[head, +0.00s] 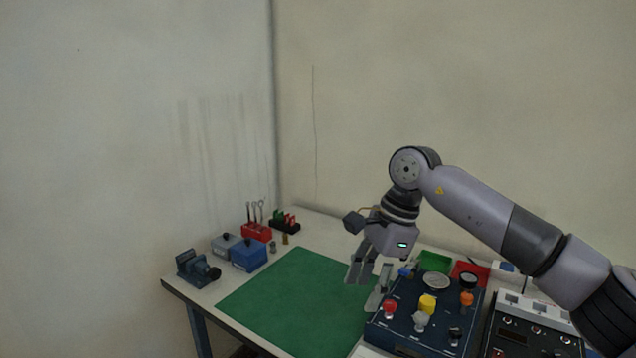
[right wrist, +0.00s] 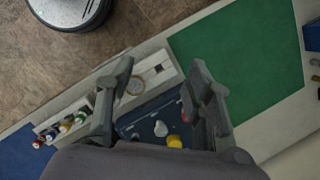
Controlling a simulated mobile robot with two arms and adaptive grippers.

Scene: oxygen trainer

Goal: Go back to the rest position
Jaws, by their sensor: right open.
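My right gripper (head: 370,287) hangs from the right arm above the table, over the right edge of the green mat (head: 290,297) and beside the dark blue trainer panel (head: 400,333). Its two fingers are apart with nothing between them. The right wrist view also shows the open gripper (right wrist: 160,90), with the trainer panel (right wrist: 138,128) below it. The panel carries a red knob (head: 390,308), a yellow knob (head: 428,303), a grey knob (head: 421,320) and an orange knob (head: 466,298). My left gripper is not in view.
A blue vise (head: 196,268), a blue box (head: 249,254) and a red tool holder (head: 257,232) stand along the table's left and back. A green bin (head: 434,262) and a red bin (head: 470,272) sit behind the panel. A second device (head: 525,338) stands at right. The mat is clear.

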